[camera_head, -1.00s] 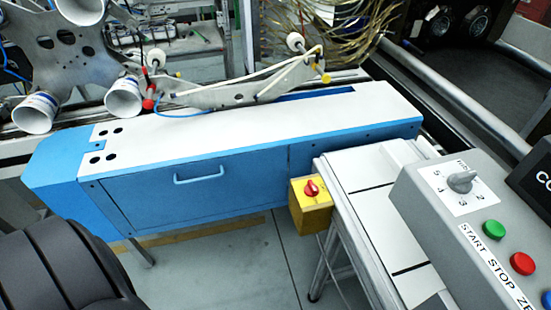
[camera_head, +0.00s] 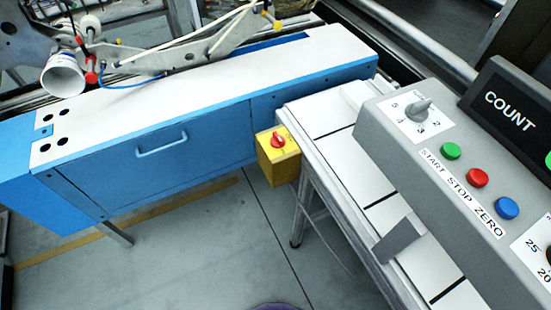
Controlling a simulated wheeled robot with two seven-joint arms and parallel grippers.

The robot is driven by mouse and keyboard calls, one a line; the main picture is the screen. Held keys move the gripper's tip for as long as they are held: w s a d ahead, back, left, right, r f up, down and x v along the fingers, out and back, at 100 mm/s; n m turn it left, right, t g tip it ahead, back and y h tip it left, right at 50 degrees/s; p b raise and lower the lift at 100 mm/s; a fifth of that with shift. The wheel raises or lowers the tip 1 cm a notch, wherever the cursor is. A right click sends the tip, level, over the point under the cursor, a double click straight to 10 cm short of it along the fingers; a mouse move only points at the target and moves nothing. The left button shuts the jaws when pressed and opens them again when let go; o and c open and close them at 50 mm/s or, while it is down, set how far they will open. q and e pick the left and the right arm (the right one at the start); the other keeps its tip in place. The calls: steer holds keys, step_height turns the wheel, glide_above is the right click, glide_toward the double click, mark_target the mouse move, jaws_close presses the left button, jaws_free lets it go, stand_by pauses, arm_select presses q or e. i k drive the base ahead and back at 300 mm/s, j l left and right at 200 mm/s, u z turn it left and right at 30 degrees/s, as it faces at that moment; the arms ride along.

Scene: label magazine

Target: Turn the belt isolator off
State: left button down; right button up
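The belt isolator is a yellow box (camera_head: 279,160) with a red rotary knob (camera_head: 278,140) on its upper face. The knob's exact setting is too small to read. Neither of my grippers shows in the head view.
A grey control panel (camera_head: 400,150) with a selector dial, green, red and blue buttons and a COUNT display stands over the white belt conveyor (camera_head: 335,140) at right. A blue cabinet (camera_head: 150,160) with a white top fills the left. The grey floor (camera_head: 220,250) in front is open.

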mark_target(277, 140)
steer(key=i+j+z, duration=0.1)
steer(key=j, duration=0.25)
steer(key=i+j+z, duration=0.1)
steer(key=j, duration=0.25)
steer(key=i+j, duration=0.2)
steer(key=j, duration=0.15)
steer(key=i+j+z, duration=0.15)
steer(key=j, duration=0.25)
steer(key=j+z, duration=0.1)
steer(key=j, duration=0.25)
